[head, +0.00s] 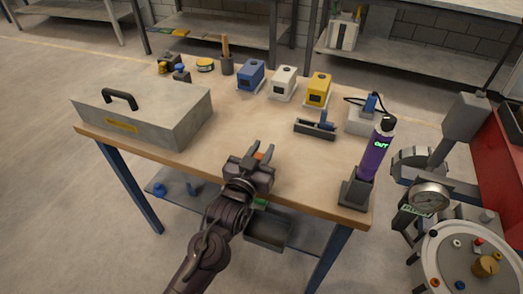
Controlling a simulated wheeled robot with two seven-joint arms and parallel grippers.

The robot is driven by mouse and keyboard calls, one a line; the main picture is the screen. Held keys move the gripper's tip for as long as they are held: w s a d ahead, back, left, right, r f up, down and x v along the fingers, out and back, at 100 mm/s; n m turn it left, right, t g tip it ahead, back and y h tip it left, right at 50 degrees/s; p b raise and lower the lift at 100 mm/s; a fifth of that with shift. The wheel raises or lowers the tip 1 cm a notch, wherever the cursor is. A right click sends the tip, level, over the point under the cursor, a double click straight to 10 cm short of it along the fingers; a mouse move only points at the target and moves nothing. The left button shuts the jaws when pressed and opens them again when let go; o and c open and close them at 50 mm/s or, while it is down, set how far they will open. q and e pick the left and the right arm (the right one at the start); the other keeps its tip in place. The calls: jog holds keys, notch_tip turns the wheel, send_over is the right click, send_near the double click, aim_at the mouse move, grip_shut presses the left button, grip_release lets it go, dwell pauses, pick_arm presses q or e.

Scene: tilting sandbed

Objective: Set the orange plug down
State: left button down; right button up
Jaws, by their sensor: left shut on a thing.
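My left gripper (263,154) is over the front middle of the wooden table (225,134). It is shut on the orange plug (259,156), a small orange piece showing between the fingers. Most of the plug is hidden by the gripper. I cannot tell whether the plug touches the tabletop. My right gripper is not in view.
A grey case (150,112) fills the table's left side. Blue (251,75), white (283,82) and yellow (318,90) boxes stand at the back. A purple cylinder (374,155) stands in a dark holder (355,193) at the right corner. The tabletop around the gripper is clear.

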pick_arm(q)
jog(key=c, duration=1.2)
grip_release()
jog(key=shift+f, duration=0.1)
jog(key=v, duration=1.2)
